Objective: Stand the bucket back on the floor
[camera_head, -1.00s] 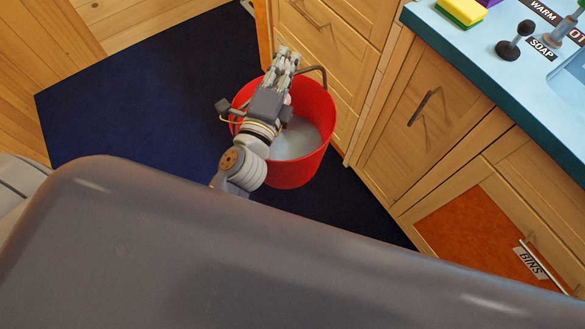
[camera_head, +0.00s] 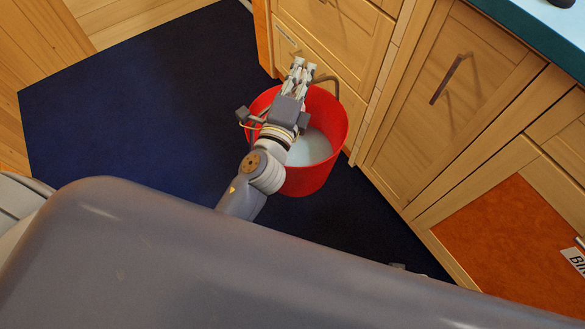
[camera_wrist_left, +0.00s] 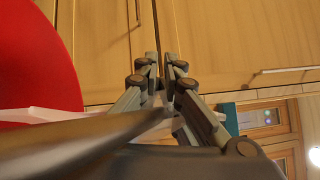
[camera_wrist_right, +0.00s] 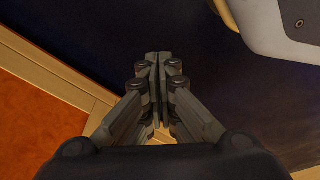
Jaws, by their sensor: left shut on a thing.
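The red bucket (camera_head: 306,182) is upright or nearly so in the head view, beside the wooden cabinet fronts, with pale greyish liquid inside. I cannot tell whether its base touches the floor, as its foot blends into the dark blue mat (camera_head: 120,110). My left gripper (camera_head: 299,64) lies over the bucket's mouth, shut on its grey handle (camera_head: 330,80). In the left wrist view the handle (camera_wrist_left: 90,140) runs into the closed fingers (camera_wrist_left: 165,62), with the bucket's red wall (camera_wrist_left: 35,70) at left. My right gripper (camera_wrist_right: 158,58) is shut and empty over dark floor.
Wooden cabinets with metal handles (camera_head: 450,78) stand close on the bucket's right and behind it. An orange panel (camera_head: 510,240) and a teal counter edge (camera_head: 540,40) are at right. The mat left of the bucket is clear.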

